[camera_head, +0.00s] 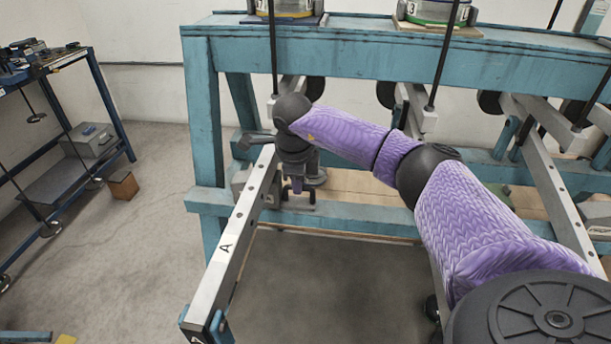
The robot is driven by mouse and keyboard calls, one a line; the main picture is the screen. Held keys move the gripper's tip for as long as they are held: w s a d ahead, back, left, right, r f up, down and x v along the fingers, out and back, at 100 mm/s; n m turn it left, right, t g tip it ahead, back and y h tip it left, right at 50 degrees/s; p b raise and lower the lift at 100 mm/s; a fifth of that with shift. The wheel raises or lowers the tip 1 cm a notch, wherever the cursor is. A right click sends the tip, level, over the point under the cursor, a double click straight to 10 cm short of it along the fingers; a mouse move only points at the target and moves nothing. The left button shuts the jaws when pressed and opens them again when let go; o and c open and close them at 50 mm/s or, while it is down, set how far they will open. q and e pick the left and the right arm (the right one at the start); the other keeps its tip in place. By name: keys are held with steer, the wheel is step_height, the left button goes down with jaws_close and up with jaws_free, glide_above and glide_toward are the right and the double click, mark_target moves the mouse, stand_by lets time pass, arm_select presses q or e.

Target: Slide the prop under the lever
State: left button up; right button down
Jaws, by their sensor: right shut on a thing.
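The lever marked A (228,245) is a long pale metal bar with holes, running from the teal frame toward the lower left. My right gripper (298,188) points down just right of the lever, near the frame's lower beam. It is shut on a small dark handle, apparently that of the prop (273,195), a grey block mostly hidden by the lever and gripper. Grey surface shows on both sides of the lever; whether it touches the lever's underside I cannot tell. My left gripper is not in view.
The teal frame (205,110) carries more levers (560,195) at right and weights (430,10) on top, with black rods hanging down. A rack (105,95) with a grey box (90,140) stands at left. A brown block (123,186) lies on the floor. Floor between is clear.

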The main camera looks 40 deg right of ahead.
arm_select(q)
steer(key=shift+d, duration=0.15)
arm_select(e)
steer(key=shift+w+a+r, duration=0.1)
steer(key=shift+a, duration=0.05)
steer(key=c, duration=1)
jaws_free()
steer(key=shift+c, duration=0.2)
steer(key=o, duration=0.4)
steer(key=shift+w+a, duration=0.1)
steer(key=shift+w, duration=0.05)
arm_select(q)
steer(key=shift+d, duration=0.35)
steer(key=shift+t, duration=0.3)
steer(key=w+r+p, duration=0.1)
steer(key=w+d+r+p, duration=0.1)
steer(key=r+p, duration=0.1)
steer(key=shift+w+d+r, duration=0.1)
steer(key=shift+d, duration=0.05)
arm_select(e)
step_height(320, 180, up, 10)
steer(key=s+a, duration=0.1)
steer(key=shift+s+a+f, duration=0.2)
